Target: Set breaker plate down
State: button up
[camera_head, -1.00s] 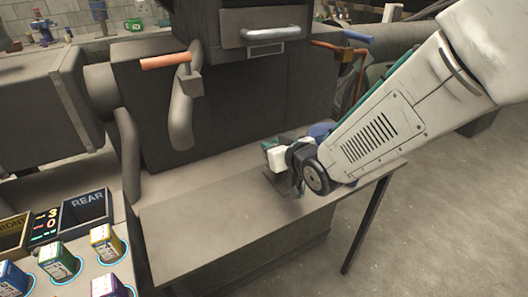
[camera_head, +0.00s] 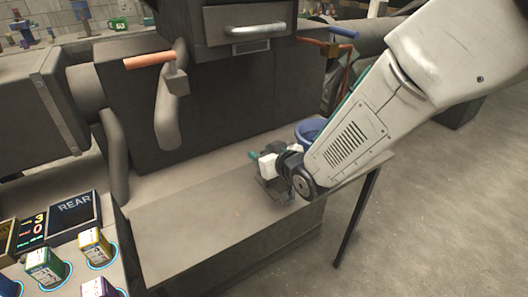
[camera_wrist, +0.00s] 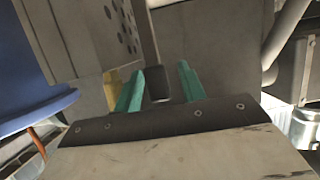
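My gripper (camera_head: 254,157) is low over the right part of the grey bench in the head view, its fingers mostly hidden by my wrist. In the wrist view my gripper (camera_wrist: 161,88) has two teal fingers standing apart, with no held thing clearly visible between them. A dark grey upright shape shows behind the gap. A grey surface with several dark holes (camera_wrist: 122,28) stands beyond the fingers at the upper left; I cannot tell whether it is the breaker plate. No plate can be made out in the head view.
The grey bench (camera_head: 190,225) has a clear left part. A blue round container (camera_head: 308,130) stands behind my arm; a large blue shape (camera_wrist: 30,85) shows at the wrist view's left. An orange-handled lever (camera_head: 150,60) projects from the dark machine.

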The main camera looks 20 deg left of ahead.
jog(key=shift+s+d+r, duration=0.1)
jog(key=shift+r, duration=0.05)
jog(key=v, duration=1.1)
jog(key=shift+s+d, duration=0.2)
jog(key=shift+s, duration=0.05)
jog(key=shift+r, duration=0.2)
